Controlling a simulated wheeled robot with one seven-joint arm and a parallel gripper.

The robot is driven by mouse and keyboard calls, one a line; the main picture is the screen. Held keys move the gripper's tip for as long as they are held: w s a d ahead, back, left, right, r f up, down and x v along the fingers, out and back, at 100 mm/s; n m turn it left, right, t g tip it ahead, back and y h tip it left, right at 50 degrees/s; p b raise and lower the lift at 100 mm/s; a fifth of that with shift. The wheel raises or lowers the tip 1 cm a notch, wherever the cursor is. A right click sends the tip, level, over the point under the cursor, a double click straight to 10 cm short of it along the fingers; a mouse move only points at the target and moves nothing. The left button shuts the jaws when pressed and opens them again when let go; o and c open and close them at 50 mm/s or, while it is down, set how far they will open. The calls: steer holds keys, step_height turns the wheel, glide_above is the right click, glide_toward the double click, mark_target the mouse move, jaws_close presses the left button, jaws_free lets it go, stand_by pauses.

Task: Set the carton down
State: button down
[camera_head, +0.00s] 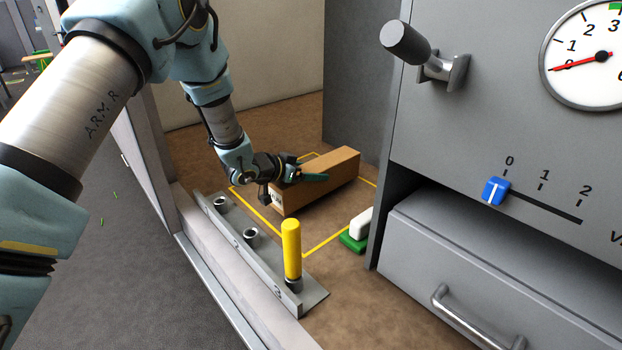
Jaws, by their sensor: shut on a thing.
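A long brown carton (325,180) lies on its side within a yellow outlined area (327,240) on the brown floor of an alcove. It appears to rest on the surface or very close to it; I cannot tell if there is a small gap. My gripper (300,176) reaches in from the upper left and is shut on the carton near its front left end. The fingers hide part of the carton's top and left side.
A grey rail (236,238) with sockets and an upright yellow peg (291,248) runs along the front edge. A green and white block (356,232) stands right of the outline.

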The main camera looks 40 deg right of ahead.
mark_target(279, 183)
steer(key=shift+f, duration=1)
steer(key=shift+f, duration=0.15)
jaws_free()
steer(key=shift+a+r, duration=0.2)
steer(key=v, duration=1.1)
steer(key=shift+a+r, duration=0.1)
steer(key=shift+a, duration=0.15)
